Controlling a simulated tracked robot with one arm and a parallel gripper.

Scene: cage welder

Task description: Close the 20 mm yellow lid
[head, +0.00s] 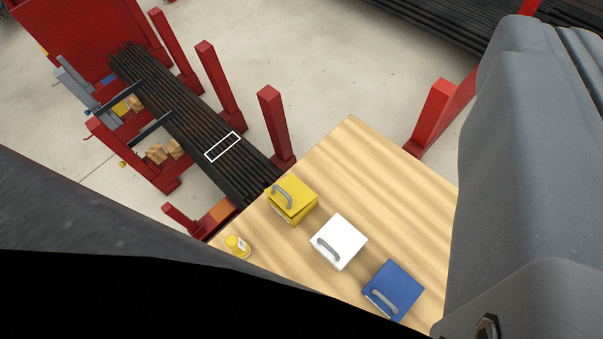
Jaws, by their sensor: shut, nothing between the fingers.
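A yellow box with a yellow lid (299,194) and a grey handle stands on the wooden table, at the upper end of a row of three boxes. The lid's edge looks slightly out of line with the box, but I cannot tell how far it is raised. No size marking is readable. The fingers of my gripper do not show in the head view. Large grey and black parts of my own body fill the right side and lower left, and hide part of the table.
A white box (345,237) and a blue box (397,284) with grey handles stand beside the yellow one. A small yellow pot (235,241) stands near the table's left edge. The upper wooden table (368,165) is clear. Red posts (272,115) and dark bars (195,125) lie beyond.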

